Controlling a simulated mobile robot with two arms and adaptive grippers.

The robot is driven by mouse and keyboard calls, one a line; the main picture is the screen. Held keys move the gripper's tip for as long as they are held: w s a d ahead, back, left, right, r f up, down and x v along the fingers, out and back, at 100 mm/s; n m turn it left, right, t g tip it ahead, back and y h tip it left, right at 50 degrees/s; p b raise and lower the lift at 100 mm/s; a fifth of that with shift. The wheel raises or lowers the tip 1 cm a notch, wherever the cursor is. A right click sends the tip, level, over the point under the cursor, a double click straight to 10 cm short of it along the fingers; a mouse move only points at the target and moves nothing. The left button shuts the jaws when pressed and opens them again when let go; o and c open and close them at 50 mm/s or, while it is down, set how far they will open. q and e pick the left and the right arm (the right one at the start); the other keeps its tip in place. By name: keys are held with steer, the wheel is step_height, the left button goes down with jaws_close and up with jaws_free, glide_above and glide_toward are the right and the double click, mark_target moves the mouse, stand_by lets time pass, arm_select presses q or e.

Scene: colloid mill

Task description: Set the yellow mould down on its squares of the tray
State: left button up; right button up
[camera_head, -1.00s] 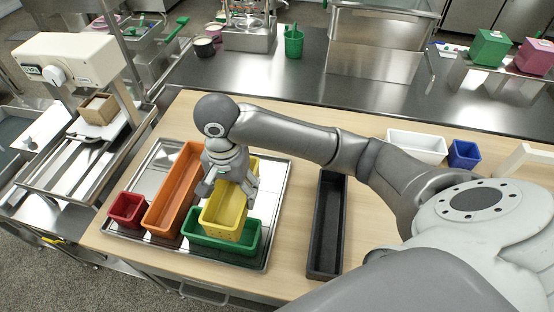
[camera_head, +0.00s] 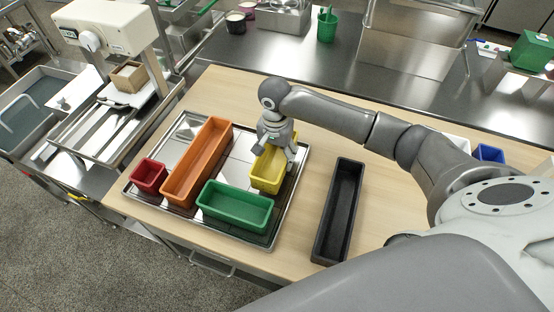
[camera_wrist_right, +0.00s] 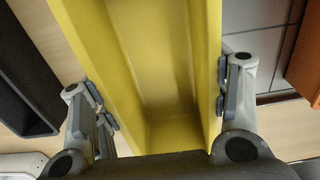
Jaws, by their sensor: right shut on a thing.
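The yellow mould (camera_head: 267,177) is a long open box over the right part of the steel tray (camera_head: 237,153), behind the green mould (camera_head: 236,206) and apart from the orange one (camera_head: 200,163). I cannot tell whether its base touches the tray. My right gripper (camera_head: 277,152) is shut on it from above, near its far end. In the right wrist view its fingers (camera_wrist_right: 165,102) press on both long walls of the yellow mould (camera_wrist_right: 165,60). My left gripper is not in view.
A red mould (camera_head: 149,175) stands at the tray's left. A long black mould (camera_head: 340,210) lies on the wooden table right of the tray. White and blue (camera_head: 488,153) containers stand farther right, partly behind my arm. Bare tray shows between the orange and yellow moulds.

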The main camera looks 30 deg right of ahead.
mark_target(277, 161)
steer(key=shift+w+d+f, duration=0.15)
steer(key=shift+d+f, duration=0.05)
steer(key=shift+f, duration=0.05)
steer(key=shift+d+f, duration=0.15)
steer(key=shift+f, duration=1.5)
steer(key=o, duration=1.2)
steer(key=shift+f, duration=0.1)
step_height(277, 161, up, 12)
steer(key=shift+r+b, duration=0.15)
steer(key=shift+b, duration=0.15)
